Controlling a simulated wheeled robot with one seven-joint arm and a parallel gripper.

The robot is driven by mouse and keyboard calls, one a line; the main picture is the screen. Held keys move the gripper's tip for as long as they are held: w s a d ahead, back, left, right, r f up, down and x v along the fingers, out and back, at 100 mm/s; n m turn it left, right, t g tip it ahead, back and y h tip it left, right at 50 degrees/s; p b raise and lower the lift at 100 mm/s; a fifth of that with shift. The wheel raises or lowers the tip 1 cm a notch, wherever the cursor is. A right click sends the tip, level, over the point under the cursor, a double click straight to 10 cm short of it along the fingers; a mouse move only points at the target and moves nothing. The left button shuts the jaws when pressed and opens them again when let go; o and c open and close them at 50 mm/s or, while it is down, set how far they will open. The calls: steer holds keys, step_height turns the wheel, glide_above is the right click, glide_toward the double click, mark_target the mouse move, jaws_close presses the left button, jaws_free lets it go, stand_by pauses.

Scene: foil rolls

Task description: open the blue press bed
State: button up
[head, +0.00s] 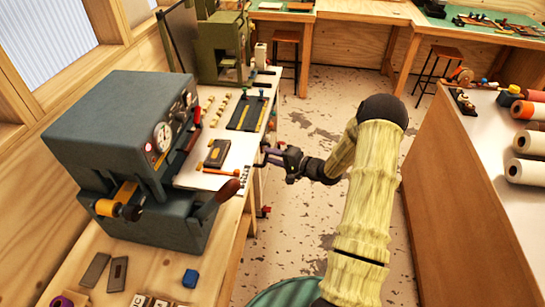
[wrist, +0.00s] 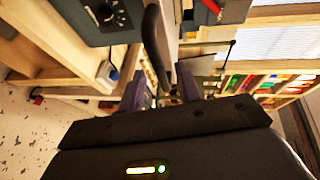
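The blue-grey press (head: 115,120) stands on the bench at left, with a round gauge and a red-handled lever on its side. Its pale flat bed (head: 205,180) juts out to the right, with a dark plate and an orange-handled tool on it. My gripper (head: 266,152) is at the bed's outer right edge. In the wrist view my two purple fingers (wrist: 160,92) are spread apart. A dark curved bar (wrist: 154,45) passes between them; I cannot tell whether they touch it. The press's blue-grey body with a dial (wrist: 105,18) shows at top left.
A wooden-handled lever (head: 222,192) sticks out in front of the bed. An olive-green press (head: 222,45) stands farther back on the bench. A counter with foil rolls (head: 530,142) is at right. Open floor (head: 320,110) lies between bench and counter.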

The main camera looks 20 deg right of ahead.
steer(key=b+v, duration=0.4)
steer(key=v, duration=1.3)
steer(key=shift+a, duration=0.1)
steer(key=w+a+r+n+g+h, duration=0.3)
steer(key=w+a+n+h, duration=0.15)
steer(key=h, duration=0.35)
steer(key=s+a+r+n+g+h, duration=0.1)
steer(key=s+a+n+g, duration=0.4)
steer(key=s+a, duration=0.9)
steer(key=s+r+g, duration=0.1)
steer(key=s, duration=0.3)
steer(key=shift+s+a+r+g+h, duration=0.2)
steer(key=shift+s+a+g+h, duration=0.1)
steer(key=shift+a+g+h, duration=0.1)
stand_by(0.6)
